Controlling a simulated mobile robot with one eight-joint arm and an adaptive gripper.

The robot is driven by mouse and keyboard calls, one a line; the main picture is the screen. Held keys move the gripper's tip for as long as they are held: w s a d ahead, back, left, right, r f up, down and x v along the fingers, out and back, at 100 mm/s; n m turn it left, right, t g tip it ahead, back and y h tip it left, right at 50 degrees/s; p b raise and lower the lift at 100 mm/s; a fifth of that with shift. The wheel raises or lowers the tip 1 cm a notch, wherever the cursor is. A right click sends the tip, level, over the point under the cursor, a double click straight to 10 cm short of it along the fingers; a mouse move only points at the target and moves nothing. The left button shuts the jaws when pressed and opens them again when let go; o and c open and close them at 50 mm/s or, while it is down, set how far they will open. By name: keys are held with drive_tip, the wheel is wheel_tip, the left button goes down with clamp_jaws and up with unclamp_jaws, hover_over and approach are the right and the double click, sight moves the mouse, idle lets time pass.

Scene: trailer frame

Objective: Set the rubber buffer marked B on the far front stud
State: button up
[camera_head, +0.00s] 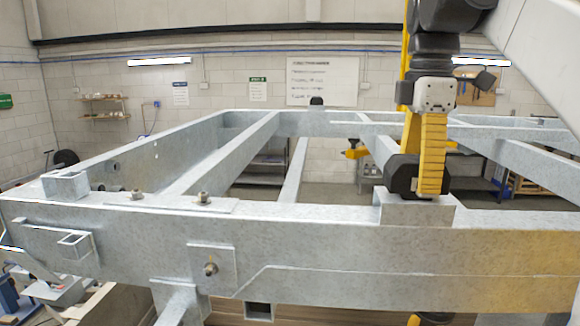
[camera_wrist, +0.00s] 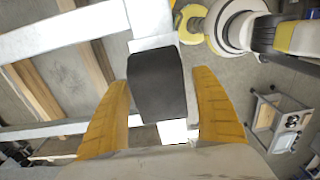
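A black rubber buffer (camera_head: 402,174) is at a pale metal block (camera_head: 415,209) on the near rail, right of centre. It appears to rest on the block. My gripper (camera_head: 432,185) points down with its yellow fingers on either side of the buffer. In the wrist view the buffer (camera_wrist: 158,84) lies between the fingertips, very close to both; firm contact cannot be made out. No letter is readable on it. Another small black piece (camera_head: 316,101) stands on the far rail. Two short studs or bolts (camera_head: 137,194) (camera_head: 203,197) stand on the near rail at the left.
The galvanized trailer frame (camera_head: 120,232) fills the foreground, with open gaps between its rails. A square bracket (camera_head: 65,186) rises at its left corner. Shelves and a workbench stand by the wall behind. A yellow machine (camera_head: 357,152) shows beyond the frame.

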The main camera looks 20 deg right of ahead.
wheel_tip(320, 180, up, 8)
drive_tip(key=shift+f, duration=0.25)
idle(0.4)
